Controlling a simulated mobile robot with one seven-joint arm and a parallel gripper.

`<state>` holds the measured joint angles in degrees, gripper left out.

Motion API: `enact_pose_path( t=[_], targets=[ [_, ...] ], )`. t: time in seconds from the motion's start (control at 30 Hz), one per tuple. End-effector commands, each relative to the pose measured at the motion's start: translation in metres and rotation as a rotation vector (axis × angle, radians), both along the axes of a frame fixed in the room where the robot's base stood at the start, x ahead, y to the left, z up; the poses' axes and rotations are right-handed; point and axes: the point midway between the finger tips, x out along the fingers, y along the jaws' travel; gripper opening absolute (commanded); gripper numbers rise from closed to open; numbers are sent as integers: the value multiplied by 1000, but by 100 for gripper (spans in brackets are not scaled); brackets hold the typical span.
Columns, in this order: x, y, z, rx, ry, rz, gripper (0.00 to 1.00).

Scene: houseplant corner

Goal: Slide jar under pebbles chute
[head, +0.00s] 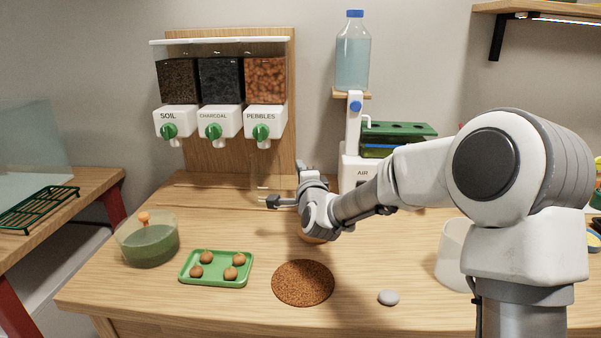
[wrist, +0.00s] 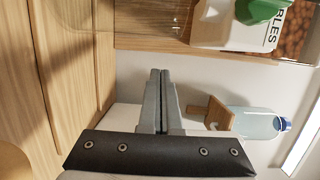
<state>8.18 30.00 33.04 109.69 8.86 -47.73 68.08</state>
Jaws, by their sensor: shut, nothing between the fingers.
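A clear jar (head: 265,180), faint against the wood, stands on the table below the pebbles chute (head: 263,132). I cannot tell whether it is exactly centred under the spout. Part of the clear jar also shows at the top of the wrist view (wrist: 120,14), with the pebbles chute (wrist: 225,28) at the upper right. My gripper (head: 272,201) is low over the table, pointing left, close to the jar's near right side. Its fingers (wrist: 160,72) are shut together and empty. I cannot tell whether they touch the jar.
Soil (head: 175,128) and charcoal (head: 218,126) chutes are left of the pebbles one. A green tray (head: 216,281) of brown balls, a moss bowl (head: 149,241), a brown round mat (head: 303,283) and a grey stone (head: 388,297) lie nearer. A water bottle (head: 352,60) stands behind.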

Motion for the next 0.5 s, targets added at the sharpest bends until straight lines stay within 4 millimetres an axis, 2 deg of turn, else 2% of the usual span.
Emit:
enact_pose_path(
  t=[0.07, 0.3, 0.5],
  targets=[
    [0, -1, 0, -1, 0, 0, 0],
    [-46, -13, 2, -2, 0, 0, 0],
    [-77, -21, 1, -2, 0, 0, 0]
  ],
)
